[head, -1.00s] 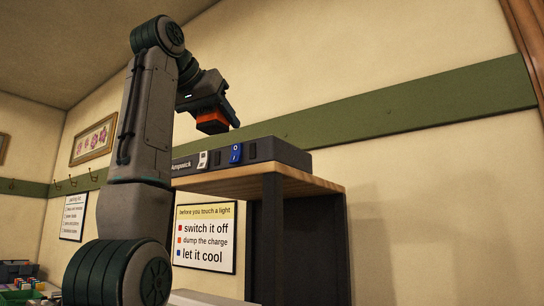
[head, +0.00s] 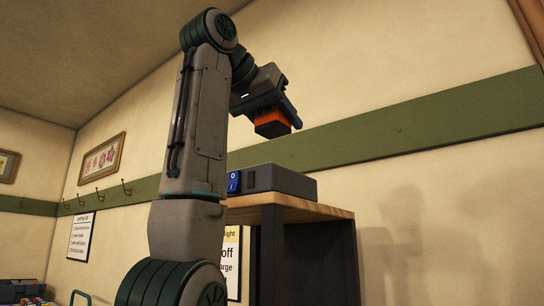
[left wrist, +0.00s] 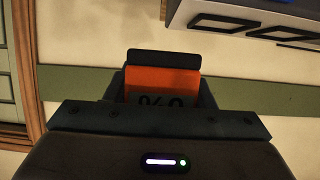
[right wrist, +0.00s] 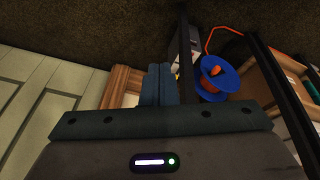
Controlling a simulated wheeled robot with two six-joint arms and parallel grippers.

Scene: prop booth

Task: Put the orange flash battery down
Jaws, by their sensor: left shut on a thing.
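The orange flash battery (head: 272,123) is held in my left gripper (head: 277,118), high above a wooden-topped stand in the head view. In the left wrist view the orange battery (left wrist: 163,84) sits between the jaws, with part of some dark lettering showing. The jaws are shut on it, and nothing touches it from below. My right gripper (right wrist: 160,85) shows only in the right wrist view, its two fingers together with nothing visible between them.
A blue reel (right wrist: 222,78) stands near shelving in the right wrist view. Coat hooks and a framed picture (head: 103,158) are on the wall.

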